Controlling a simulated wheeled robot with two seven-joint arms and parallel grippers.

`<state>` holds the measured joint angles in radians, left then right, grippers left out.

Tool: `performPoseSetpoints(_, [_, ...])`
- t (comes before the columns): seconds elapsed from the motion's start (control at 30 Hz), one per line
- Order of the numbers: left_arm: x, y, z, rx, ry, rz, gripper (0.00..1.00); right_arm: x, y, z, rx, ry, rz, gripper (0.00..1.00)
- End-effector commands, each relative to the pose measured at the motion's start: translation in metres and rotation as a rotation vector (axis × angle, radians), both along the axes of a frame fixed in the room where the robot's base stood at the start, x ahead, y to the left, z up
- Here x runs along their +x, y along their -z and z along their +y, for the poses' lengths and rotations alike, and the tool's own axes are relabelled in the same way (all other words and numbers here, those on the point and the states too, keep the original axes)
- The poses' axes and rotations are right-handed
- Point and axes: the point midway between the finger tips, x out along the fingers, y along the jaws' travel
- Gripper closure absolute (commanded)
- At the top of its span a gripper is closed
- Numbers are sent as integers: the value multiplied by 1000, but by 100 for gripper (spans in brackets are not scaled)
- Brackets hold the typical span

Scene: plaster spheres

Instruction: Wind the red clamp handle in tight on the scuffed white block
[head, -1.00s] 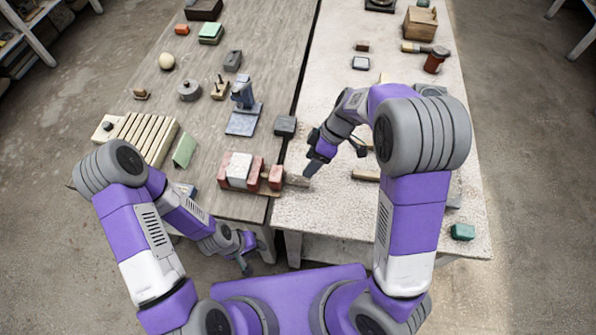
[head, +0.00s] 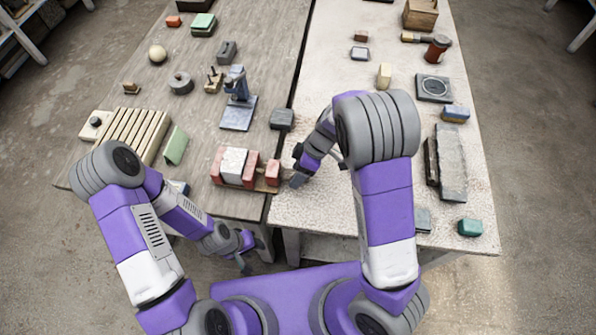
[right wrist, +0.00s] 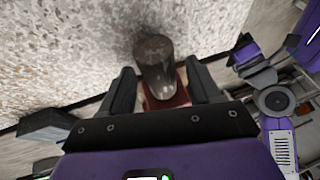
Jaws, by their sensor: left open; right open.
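The red clamp (head: 250,168) lies near the front right edge of the wooden table, with the scuffed white block (head: 234,162) between its red jaws. A red end piece (head: 272,172) is at its right. In the right wrist view the clamp's grey-brown handle (right wrist: 155,62) stands between my open fingers, with red clamp body (right wrist: 180,97) behind it; contact cannot be told. My right gripper (head: 297,179) is at the handle end and hides most of it in the head view. My left gripper (head: 243,263) is open and empty, low in front of the table edge.
A dark grey block (head: 282,118) and a blue device on a plate (head: 238,115) stand behind the clamp. A green block (head: 176,146) and slatted rack (head: 135,130) are left.

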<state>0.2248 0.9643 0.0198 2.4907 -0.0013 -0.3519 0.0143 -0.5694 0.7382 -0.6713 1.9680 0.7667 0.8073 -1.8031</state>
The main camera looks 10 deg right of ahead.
Motion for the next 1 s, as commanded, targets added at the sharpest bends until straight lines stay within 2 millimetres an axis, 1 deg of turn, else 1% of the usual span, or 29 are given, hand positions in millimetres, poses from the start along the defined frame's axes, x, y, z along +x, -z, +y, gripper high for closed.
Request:
performPoseSetpoints(0.17, [0, 0, 0, 0, 0, 0, 57, 0, 0, 0, 0, 0, 0, 38])
performPoseSetpoints(0.2, [0, 0, 0, 0, 0, 0, 57, 0, 0, 0, 0, 0, 0, 41])
performPoseSetpoints(0.27, [0, 0, 0, 0, 0, 0, 57, 0, 0, 0, 0, 0, 0, 50])
performPoseSetpoints(0.5, [0, 0, 0, 0, 0, 0, 57, 0, 0, 0, 0, 0, 0, 87])
performPoseSetpoints(0.53, [0, 0, 0, 0, 0, 0, 57, 0, 0, 0, 0, 0, 0, 91])
performPoseSetpoints(0.57, [0, 0, 0, 0, 0, 0, 57, 0, 0, 0, 0, 0, 0, 93])
performPoseSetpoints(0.77, [0, 0, 0, 0, 0, 0, 57, 1, 0, -1, 5, 0, 17, 93])
performPoseSetpoints(1.0, [0, 2, 0, 0, 0, 0, 57, 4, 1, -2, 39, 2, 119, 93])
